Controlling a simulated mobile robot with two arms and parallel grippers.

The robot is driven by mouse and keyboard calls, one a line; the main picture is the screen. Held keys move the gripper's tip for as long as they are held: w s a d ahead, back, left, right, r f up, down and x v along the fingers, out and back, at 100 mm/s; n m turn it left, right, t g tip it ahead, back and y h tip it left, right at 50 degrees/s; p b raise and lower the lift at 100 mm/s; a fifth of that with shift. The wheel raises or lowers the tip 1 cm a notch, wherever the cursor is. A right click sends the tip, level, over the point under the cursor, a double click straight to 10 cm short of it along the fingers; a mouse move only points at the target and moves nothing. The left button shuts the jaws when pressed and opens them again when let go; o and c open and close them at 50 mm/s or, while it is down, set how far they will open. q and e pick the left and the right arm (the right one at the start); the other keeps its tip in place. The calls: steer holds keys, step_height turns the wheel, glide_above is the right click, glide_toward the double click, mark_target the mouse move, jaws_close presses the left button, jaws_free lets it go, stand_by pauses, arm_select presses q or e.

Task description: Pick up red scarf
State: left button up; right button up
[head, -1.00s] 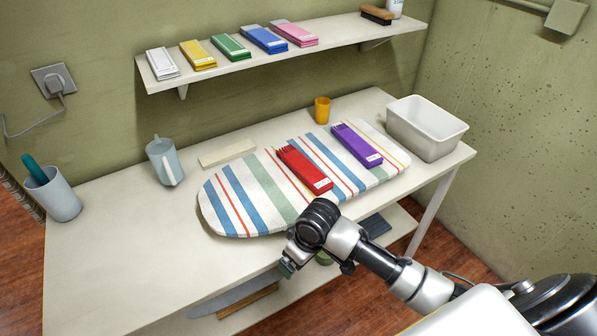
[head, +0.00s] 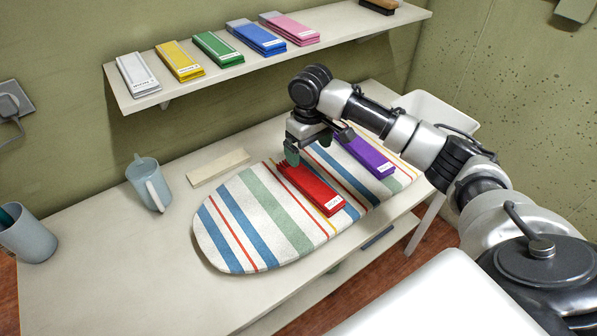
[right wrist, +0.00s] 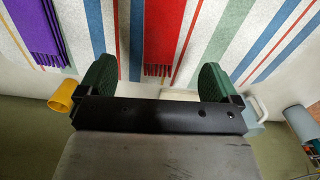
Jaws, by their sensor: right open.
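The red scarf (head: 311,188) lies folded on the striped ironing board (head: 222,247), with a white label at its near end and fringe at its far end. My right gripper (head: 306,152) is above the scarf's far, fringed end. In the right wrist view the red scarf (right wrist: 163,38) shows between the two spread fingers (right wrist: 155,75), with nothing held. The purple scarf (head: 368,157) lies to the right of the red one on the board, and it also shows in the right wrist view (right wrist: 40,30). My left gripper is not in view.
A shelf (head: 140,102) above carries several folded scarves. A pitcher (head: 148,184), a pale flat block (head: 219,166) and a cup (head: 28,236) stand on the table. A white bin (head: 430,108) is partly behind my arm.

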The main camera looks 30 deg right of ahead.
mark_target(309, 180)
steer(key=shift+w+d+f, duration=0.1)
steer(key=shift+d+f, duration=0.05)
steer(key=shift+f, duration=0.2)
steer(key=f, duration=0.2)
steer(key=s+f, duration=0.1)
steer(key=shift+s+f, duration=0.15)
steer(key=shift+f, duration=0.2)
steer(key=shift+f+p, duration=0.35)
steer(key=f, duration=0.2)
steer(key=f+p, duration=0.1)
steer(key=shift+a+f, duration=0.25)
steer(key=shift+f, duration=0.65)
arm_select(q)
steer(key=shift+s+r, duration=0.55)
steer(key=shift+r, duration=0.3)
arm_select(e)
steer(key=c, duration=0.4)
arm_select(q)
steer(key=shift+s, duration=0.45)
arm_select(e)
steer(key=c, duration=0.6)
steer(key=shift+c, duration=0.2)
